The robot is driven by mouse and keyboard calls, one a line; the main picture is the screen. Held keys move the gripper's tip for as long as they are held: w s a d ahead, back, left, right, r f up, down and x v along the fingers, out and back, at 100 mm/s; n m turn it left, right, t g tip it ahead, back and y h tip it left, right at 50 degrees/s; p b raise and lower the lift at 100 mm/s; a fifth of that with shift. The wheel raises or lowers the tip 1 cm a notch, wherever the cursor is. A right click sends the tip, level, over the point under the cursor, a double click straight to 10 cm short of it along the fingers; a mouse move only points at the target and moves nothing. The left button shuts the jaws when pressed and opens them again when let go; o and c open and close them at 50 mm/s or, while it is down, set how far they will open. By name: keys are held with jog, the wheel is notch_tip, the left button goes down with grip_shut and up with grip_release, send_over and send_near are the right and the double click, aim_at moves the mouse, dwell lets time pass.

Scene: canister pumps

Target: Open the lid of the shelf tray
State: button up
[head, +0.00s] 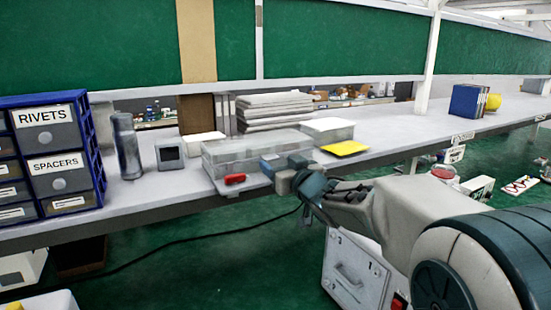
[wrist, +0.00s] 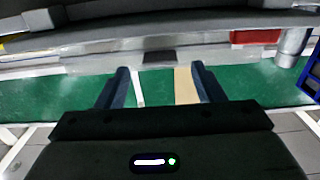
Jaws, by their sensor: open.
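The shelf tray (head: 240,150) is a clear, see-through box on the grey shelf in the head view, and its lid looks closed. A red piece (head: 235,179) sits at its front left; red also shows at the upper right of the wrist view. My gripper (head: 284,171) is at the tray's front right. In the wrist view my gripper (wrist: 161,72) has its two dark fingers wide apart, with nothing held between them. A small dark tab (wrist: 158,57) on a pale edge shows just beyond the fingertips. I cannot tell whether the fingers touch the tray.
Left of the tray stand a small grey box (head: 170,153), a dark canister (head: 127,146) and a blue drawer cabinet (head: 60,155). To the right are a white-lidded box (head: 328,130) and a yellow pad (head: 345,148). Stacked grey sheets (head: 274,108) lie behind.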

aim_at(260, 147)
jog(key=shift+p+x, duration=0.3)
jog(key=shift+x, duration=1.05)
